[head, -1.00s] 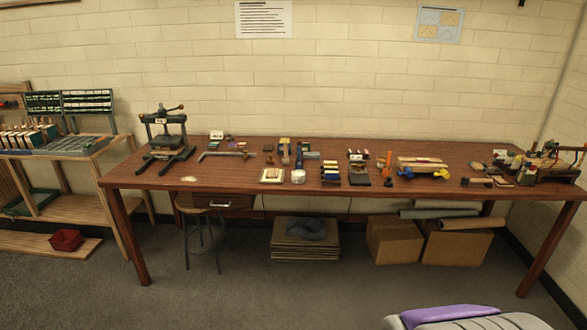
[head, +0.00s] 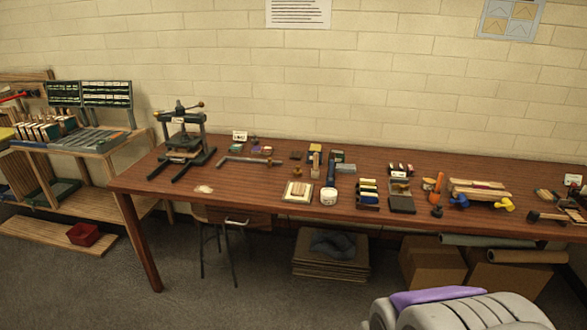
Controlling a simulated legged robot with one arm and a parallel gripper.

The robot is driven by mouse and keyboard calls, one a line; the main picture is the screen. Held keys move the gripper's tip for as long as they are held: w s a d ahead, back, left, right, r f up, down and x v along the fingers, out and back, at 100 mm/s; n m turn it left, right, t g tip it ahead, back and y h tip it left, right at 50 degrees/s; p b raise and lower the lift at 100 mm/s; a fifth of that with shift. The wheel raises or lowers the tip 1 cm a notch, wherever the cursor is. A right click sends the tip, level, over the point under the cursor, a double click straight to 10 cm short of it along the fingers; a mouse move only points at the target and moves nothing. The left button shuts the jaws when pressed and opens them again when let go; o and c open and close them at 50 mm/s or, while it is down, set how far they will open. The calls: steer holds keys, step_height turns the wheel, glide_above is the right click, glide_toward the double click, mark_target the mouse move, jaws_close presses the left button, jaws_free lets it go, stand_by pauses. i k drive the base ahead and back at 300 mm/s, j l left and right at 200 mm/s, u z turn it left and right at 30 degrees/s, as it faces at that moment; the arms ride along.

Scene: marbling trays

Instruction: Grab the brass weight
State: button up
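I cannot single out the brass weight in the head view. The long brown workbench (head: 270,222) carries many small tools and blocks, too small here to tell which one is brass. My gripper cannot be made out. A grey and purple part of my own body shows at the bottom right.
A dark press (head: 185,145) stands on the bench's left end. A white jar (head: 329,196) and a black slab (head: 401,204) sit near its front edge. A stool (head: 221,218), stacked boards (head: 330,268) and cardboard boxes (head: 430,265) are below. Floor before the bench's left part is clear.

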mark_target(297, 172)
steer(key=i+l, duration=0.55)
steer(key=i, duration=0.2)
steer(key=i+l+u, duration=0.1)
steer(key=i+l, duration=0.45)
steer(key=i, duration=0.25)
steer(key=i+l, duration=0.6)
steer(key=i, duration=0.15)
